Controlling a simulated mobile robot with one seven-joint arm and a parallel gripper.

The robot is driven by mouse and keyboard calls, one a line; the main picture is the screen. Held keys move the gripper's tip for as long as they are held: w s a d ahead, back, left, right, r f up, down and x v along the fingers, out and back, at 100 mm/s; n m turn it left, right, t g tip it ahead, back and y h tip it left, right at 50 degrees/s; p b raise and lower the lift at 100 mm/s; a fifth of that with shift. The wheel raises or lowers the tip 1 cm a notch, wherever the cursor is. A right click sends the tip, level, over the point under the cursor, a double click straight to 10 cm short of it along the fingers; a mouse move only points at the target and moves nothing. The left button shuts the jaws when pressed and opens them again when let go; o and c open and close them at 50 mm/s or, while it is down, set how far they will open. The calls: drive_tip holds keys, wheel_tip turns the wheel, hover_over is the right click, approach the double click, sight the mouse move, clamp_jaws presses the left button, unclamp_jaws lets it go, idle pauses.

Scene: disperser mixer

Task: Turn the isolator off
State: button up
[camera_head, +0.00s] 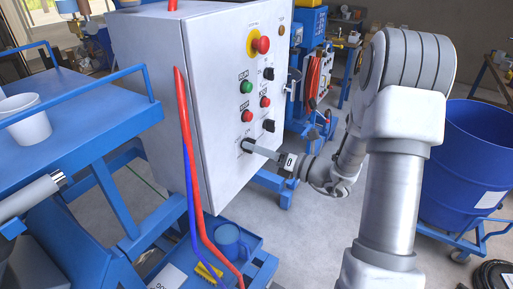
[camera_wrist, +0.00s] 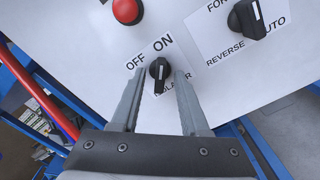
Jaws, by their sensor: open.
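The isolator (camera_wrist: 159,75) is a black rotary knob with a white pointer line, under OFF and ON labels on the pale control panel. Its line points up, closer to the ON label. In the head view the isolator (camera_head: 247,145) is the lowest knob on the box, partly hidden by my gripper. My gripper (camera_wrist: 159,76) is open, with one finger on each side of the knob. The fingertips (camera_head: 255,148) reach close to the panel in the head view. I cannot tell whether either finger touches the knob.
A black FORWARD/REVERSE/AUTO knob (camera_wrist: 246,18) is up and right of the isolator, and a red button (camera_wrist: 127,11) is above it. A red emergency stop (camera_head: 261,45) tops the panel. Red and blue hoses (camera_head: 186,130) run along the box's edge. A blue drum (camera_head: 480,165) stands at right.

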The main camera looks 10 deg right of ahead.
clamp_jaws()
drive_tip(key=shift+f, duration=0.1)
idle(0.4)
drive_tip(key=n+b, duration=1.6)
drive_tip(key=b, duration=0.4)
drive_tip(key=shift+d, duration=0.1)
